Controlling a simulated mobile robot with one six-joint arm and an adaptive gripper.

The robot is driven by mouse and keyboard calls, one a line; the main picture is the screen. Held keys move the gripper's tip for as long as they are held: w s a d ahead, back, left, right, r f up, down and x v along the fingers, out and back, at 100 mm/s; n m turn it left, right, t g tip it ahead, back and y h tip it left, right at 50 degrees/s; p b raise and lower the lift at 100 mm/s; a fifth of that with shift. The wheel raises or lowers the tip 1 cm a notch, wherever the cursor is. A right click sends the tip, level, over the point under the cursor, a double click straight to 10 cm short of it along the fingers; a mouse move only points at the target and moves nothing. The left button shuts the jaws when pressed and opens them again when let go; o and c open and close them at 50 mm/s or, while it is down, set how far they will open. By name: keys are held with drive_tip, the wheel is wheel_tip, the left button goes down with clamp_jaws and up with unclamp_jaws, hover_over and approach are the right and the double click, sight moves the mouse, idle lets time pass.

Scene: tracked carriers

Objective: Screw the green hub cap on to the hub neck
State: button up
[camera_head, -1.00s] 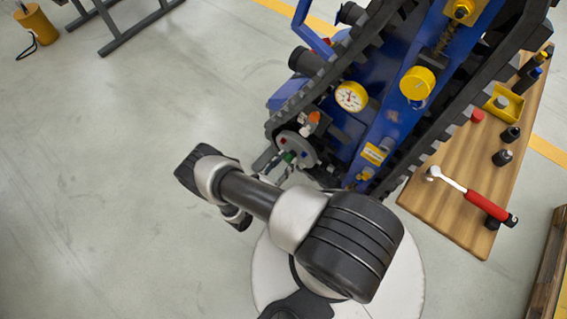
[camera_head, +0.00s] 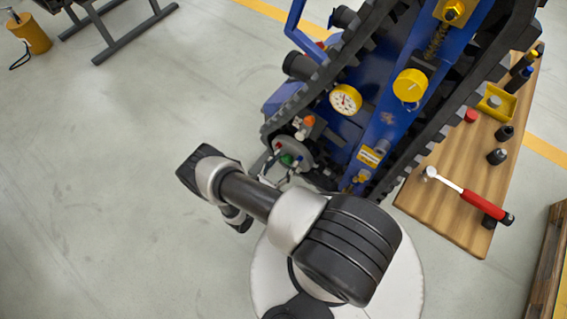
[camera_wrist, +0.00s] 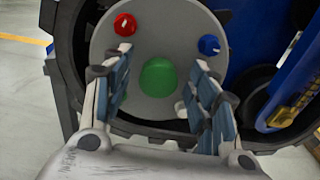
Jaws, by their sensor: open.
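The green hub cap (camera_wrist: 158,78) sits on the grey round hub plate (camera_wrist: 160,25) inside the black track of the blue carrier. In the wrist view it lies between and beyond the fingertips of my gripper (camera_wrist: 162,80), which is open with nothing between its fingers. Whether the fingers touch the cap I cannot tell. In the head view the green cap (camera_head: 287,160) is small, beside the gripper fingers (camera_head: 278,170), which are partly hidden by my arm. The hub neck is not visible as a separate part; the cap may cover it.
A red knob (camera_wrist: 125,24) and a blue knob (camera_wrist: 209,44) stand on the plate near the fingertips. The black track (camera_head: 290,105) surrounds it. A wooden bench (camera_head: 440,205) at right holds a red-handled ratchet (camera_head: 480,203) and sockets.

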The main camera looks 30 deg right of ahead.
drive_tip(key=shift+a, duration=0.1)
drive_tip(key=v, duration=1.2)
idle(0.4)
drive_tip(key=w+a+r+m+g+y, duration=0.1)
drive_tip(key=w+r+m+g+y, duration=0.2)
drive_tip(key=r, duration=0.6)
drive_tip(key=w+a+r+m+g+y, duration=0.1)
drive_tip(key=r+m+g, duration=0.3)
drive_tip(key=r, duration=0.6)
drive_tip(key=w+r+m+g+y, duration=0.1)
drive_tip(key=r+m+g+y, duration=0.15)
drive_tip(key=r+m, duration=0.45)
drive_tip(key=s+r+m+t+y, duration=0.4)
drive_tip(key=s+r, duration=0.3)
drive_tip(key=r, duration=0.5)
drive_tip(key=s+r+m+t+y, duration=0.4)
drive_tip(key=s+r+y, duration=0.2)
drive_tip(key=r, duration=0.6)
drive_tip(key=shift+s, duration=1.15)
